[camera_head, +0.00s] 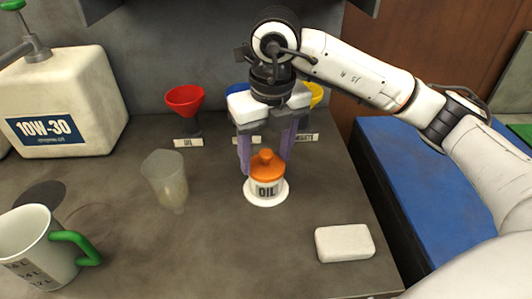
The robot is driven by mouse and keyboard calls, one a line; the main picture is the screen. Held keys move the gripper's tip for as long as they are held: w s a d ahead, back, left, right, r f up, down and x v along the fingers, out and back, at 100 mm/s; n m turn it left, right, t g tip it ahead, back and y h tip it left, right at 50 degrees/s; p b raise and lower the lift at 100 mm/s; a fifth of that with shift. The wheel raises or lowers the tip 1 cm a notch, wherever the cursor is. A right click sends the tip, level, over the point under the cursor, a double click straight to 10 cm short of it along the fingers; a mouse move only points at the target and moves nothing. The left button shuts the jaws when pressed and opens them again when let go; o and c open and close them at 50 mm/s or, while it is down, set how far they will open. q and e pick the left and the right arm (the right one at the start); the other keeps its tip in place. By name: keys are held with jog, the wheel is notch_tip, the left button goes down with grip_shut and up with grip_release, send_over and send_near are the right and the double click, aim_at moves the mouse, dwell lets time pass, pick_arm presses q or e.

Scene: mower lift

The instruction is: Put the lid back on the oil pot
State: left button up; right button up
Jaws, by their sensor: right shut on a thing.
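The oil pot (267,190) is a small white pot marked OIL, upright on a round white disc (267,200) in the middle of the counter. The orange lid (265,170) with a round knob is at the pot's mouth, level and lined up with it. I cannot tell if it sits fully down. My right gripper (266,160) comes from above, its purple fingers on either side of the lid, shut on it. The lid hides part of the fingertips. My left gripper is not in view.
A clear beaker (166,180) stands left of the pot, and a white block (345,243) lies at front right. A red funnel (185,100) stands behind. A white jug (30,245) with a green handle and a 10W-30 canister (65,105) are at left.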

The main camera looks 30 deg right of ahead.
jog(key=o, duration=1.6)
jog(key=shift+r, duration=0.1)
jog(key=shift+r+p, duration=2.35)
jog(key=shift+r, duration=1.15)
grip_shut()
